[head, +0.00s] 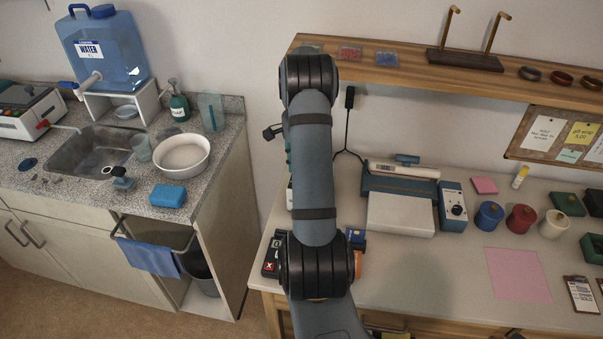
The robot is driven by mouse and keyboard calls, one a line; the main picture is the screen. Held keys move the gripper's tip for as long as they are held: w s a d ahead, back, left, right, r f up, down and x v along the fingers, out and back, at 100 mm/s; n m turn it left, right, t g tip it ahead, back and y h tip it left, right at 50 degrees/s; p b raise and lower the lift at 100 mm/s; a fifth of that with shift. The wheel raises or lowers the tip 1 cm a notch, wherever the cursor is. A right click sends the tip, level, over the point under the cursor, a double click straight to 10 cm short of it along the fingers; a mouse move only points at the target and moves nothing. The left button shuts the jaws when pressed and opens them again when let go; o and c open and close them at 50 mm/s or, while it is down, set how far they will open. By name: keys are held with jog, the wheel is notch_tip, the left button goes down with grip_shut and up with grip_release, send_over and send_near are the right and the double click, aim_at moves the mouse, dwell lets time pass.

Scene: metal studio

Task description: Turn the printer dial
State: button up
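The printer (401,205) is a white and blue machine on the right-hand counter, right of my arm. A blue panel stands at its right end, with a small dark round dial (457,210) on its face. The dial's setting is too small to read. My arm rises in front of the camera, left of the printer, and nothing of mine touches the dial. A small dark part (271,132) juts out left of the arm and may belong to my gripper. The fingers are hidden behind the arm or too unclear to make out.
Blue, red and cream lidded jars (521,219) stand just right of the dial. A pink sheet (517,275) lies in front of them. A wooden shelf (420,76) overhangs the counter. A sink counter (110,195) is at left.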

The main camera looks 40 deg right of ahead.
notch_tip(320, 180, up, 5)
jog(key=shift+r, duration=0.2)
jog(key=shift+f, duration=0.1)
notch_tip(320, 180, down, 8)
jog(key=shift+s+r, duration=0.1)
jog(key=shift+r, duration=0.05)
jog(key=shift+r+n+p, duration=0.2)
jog(key=shift+n+p, duration=0.1)
jog(key=shift+p, duration=0.15)
jog(key=shift+f+n, duration=0.1)
jog(key=shift+n, duration=0.2)
